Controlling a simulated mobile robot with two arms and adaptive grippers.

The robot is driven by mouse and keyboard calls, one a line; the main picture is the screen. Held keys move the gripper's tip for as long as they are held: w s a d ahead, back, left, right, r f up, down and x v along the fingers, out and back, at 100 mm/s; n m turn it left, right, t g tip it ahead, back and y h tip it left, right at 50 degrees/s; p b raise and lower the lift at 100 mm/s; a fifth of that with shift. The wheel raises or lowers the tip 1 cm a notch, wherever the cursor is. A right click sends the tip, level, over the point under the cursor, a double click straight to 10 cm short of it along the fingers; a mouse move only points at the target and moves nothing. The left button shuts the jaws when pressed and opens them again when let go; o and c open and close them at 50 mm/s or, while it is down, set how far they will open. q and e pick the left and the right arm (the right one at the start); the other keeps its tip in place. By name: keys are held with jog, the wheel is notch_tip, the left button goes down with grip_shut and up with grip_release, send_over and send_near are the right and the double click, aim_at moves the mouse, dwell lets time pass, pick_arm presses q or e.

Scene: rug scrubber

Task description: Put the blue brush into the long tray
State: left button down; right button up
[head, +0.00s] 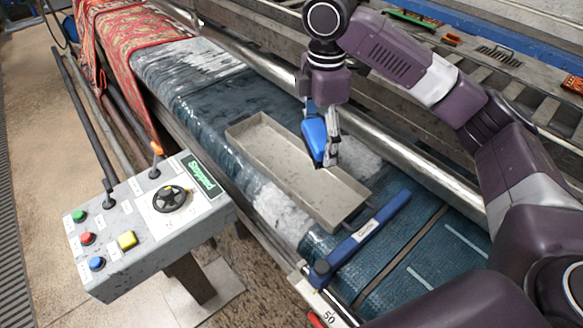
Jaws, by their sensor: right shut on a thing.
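The long tray (262,167) is a shallow grey metal box lying lengthwise on the wet blue belt in the middle of the head view. My right gripper (330,158) points down over the tray's right side, near its middle. It is shut on the blue brush (314,137), which hangs tilted with its lower end over the tray. The gripper fingers hide part of the brush. I cannot tell whether the brush touches the tray. My left gripper is not in view.
A grey control box (150,222) with coloured buttons and a black knob stands at the left front. A blue bar (362,240) lies across the belt just in front of the tray. A metal roller (400,168) runs behind the tray. A red patterned rug (125,35) covers the far belt.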

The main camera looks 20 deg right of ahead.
aim_at(323, 122)
jog(key=n, duration=0.1)
jog(key=w+d+r+n, duration=0.1)
jog(key=w+n, duration=0.1)
jog(key=n, duration=0.1)
jog(key=shift+w+d+r, duration=0.2)
jog(key=shift+d+r, duration=0.05)
jog(key=shift+r, duration=0.05)
jog(key=shift+w+d+r+n, duration=0.15)
jog(key=shift+w+d+n, duration=0.1)
jog(key=shift+n, duration=0.25)
jog(key=shift+f, duration=0.4)
notch_tip(323, 122, down, 14)
jog(key=p, duration=0.3)
jog(key=shift+f, duration=0.2)
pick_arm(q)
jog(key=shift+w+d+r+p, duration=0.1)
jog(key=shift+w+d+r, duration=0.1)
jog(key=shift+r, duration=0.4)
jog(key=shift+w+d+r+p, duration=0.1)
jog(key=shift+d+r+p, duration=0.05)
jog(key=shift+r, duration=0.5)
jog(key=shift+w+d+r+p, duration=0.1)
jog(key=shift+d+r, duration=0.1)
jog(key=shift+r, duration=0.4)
pick_arm(e)
jog(key=shift+f, duration=2.4)
jog(key=o, duration=1.2)
jog(key=shift+f, duration=0.1)
